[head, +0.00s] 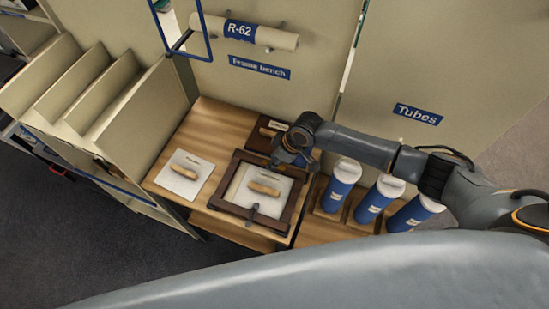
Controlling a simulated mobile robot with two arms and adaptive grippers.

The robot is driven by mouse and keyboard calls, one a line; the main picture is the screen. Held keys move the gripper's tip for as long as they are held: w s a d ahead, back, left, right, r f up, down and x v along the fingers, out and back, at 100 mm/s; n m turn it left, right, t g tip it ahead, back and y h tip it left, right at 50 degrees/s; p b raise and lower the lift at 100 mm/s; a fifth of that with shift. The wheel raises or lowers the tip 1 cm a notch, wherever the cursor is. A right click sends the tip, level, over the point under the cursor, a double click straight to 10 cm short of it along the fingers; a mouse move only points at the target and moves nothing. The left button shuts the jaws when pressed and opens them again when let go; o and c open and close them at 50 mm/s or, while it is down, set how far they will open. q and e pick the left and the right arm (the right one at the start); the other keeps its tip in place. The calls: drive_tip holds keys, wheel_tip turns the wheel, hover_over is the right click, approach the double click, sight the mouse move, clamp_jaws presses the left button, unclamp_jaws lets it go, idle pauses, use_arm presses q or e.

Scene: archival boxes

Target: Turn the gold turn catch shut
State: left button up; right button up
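A dark wooden frame (231,191) lies flat on the wooden bench, with a pale panel (275,204) and a small tan roll-shaped piece (264,189) inside it. A small dark fitting (253,213) sits on the frame's near side; its colour does not read as gold. I cannot make out a gold turn catch; my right gripper covers part of the frame's far right side. My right gripper (293,161) points down at that far side, and I cannot tell if it touches. Its fingers are too small and dark to read. My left gripper is not in view.
A white sheet with a tan piece (183,172) lies left of the frame. Three blue tubes with white caps (340,190) stand close on the right. A dark box (262,133) lies behind the frame. Upright tan dividers (140,115) stand at the left.

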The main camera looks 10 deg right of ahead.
clamp_jaws()
drive_tip(key=n+b, duration=0.1)
drive_tip(key=n+g+b, duration=0.1)
drive_tip(key=n+b, duration=0.1)
drive_tip(key=shift+w+f+y, duration=0.1)
drive_tip(key=shift+f+y, duration=0.1)
drive_tip(key=shift+y, duration=0.1)
drive_tip(key=n+g+b, duration=0.1)
drive_tip(key=n+b, duration=0.2)
drive_tip(key=n+g+b, duration=0.1)
drive_tip(key=n+b, duration=0.2)
drive_tip(key=shift+n+g, duration=0.3)
drive_tip(key=shift+g, duration=0.1)
drive_tip(key=n+g+b, duration=0.1)
drive_tip(key=n+b, duration=0.2)
drive_tip(key=n, duration=0.1)
drive_tip(key=shift+g+b, duration=0.3)
use_arm(q)
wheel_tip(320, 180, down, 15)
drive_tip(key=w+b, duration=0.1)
drive_tip(key=b, duration=0.1)
use_arm(e)
drive_tip(key=shift+r+n+g+h, duration=0.15)
drive_tip(key=shift+n+h, duration=0.3)
drive_tip(key=shift+n, duration=0.6)
drive_tip(key=shift+n+g+h, duration=0.25)
drive_tip(key=shift+n+h, duration=0.2)
drive_tip(key=shift+n, duration=0.6)
